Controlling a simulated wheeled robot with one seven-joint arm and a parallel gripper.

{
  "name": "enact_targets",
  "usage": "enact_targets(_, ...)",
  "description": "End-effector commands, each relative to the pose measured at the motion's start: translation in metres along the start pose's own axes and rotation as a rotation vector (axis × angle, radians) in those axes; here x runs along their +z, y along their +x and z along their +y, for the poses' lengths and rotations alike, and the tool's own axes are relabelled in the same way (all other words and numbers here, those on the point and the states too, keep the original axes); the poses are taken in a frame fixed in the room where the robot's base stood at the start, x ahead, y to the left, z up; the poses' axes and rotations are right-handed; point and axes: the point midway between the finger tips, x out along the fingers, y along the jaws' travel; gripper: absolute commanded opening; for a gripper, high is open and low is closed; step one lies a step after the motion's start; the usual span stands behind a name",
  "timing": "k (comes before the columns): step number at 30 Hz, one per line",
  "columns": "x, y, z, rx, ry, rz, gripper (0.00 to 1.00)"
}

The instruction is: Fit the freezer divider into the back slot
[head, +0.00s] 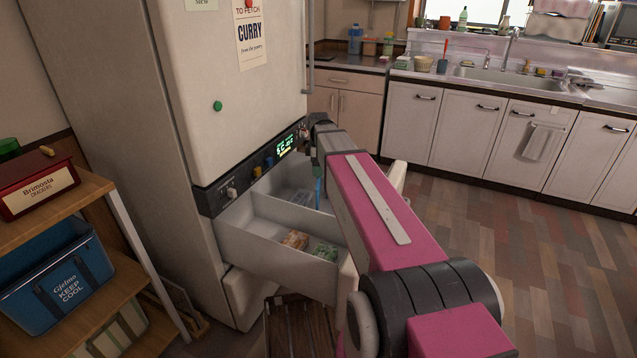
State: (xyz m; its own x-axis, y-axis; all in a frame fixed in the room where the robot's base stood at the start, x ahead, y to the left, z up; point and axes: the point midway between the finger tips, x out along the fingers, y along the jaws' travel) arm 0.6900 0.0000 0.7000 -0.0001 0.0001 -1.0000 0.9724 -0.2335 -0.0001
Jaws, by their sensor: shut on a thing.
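The freezer drawer (262,246) is pulled out below the fridge's control panel. A pale cross wall (283,214) parts its inside. A thin blue upright piece (318,192), which looks like the freezer divider seen nearly edge-on, shows inside the drawer toward its right side. My gripper (315,166) is above the drawer, just over the blue piece, and appears shut on it. My arm covers the drawer's right part and most of the gripper. I cannot make out the back slot, or whether the piece sits in it.
Food packs (296,240) lie in the front compartment, and a pale blue pack (301,198) lies behind the cross wall. The fridge door (235,100) rises above the drawer. A wooden shelf (60,220) stands at left. The floor (530,250) at right is clear.

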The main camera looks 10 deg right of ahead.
Motion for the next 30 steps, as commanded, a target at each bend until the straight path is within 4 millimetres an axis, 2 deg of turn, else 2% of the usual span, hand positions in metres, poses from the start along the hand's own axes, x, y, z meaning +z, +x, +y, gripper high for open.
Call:
enact_targets(1, 0.0, 0.01, 0.0, -0.001, 0.0, 0.0, 0.45)
enact_targets(4, 0.0, 0.024, 0.0, -0.001, 0.0, 0.0, 0.45)
enact_targets(13, 0.0, 0.042, 0.0, 0.0, 0.0, 0.0, 0.45)
enact_targets(21, 0.0, 0.072, 0.0, 0.0, 0.0, 0.0, 0.45)
enact_targets(30, 0.0, 0.074, 0.0, 0.001, 0.0, 0.0, 0.45)
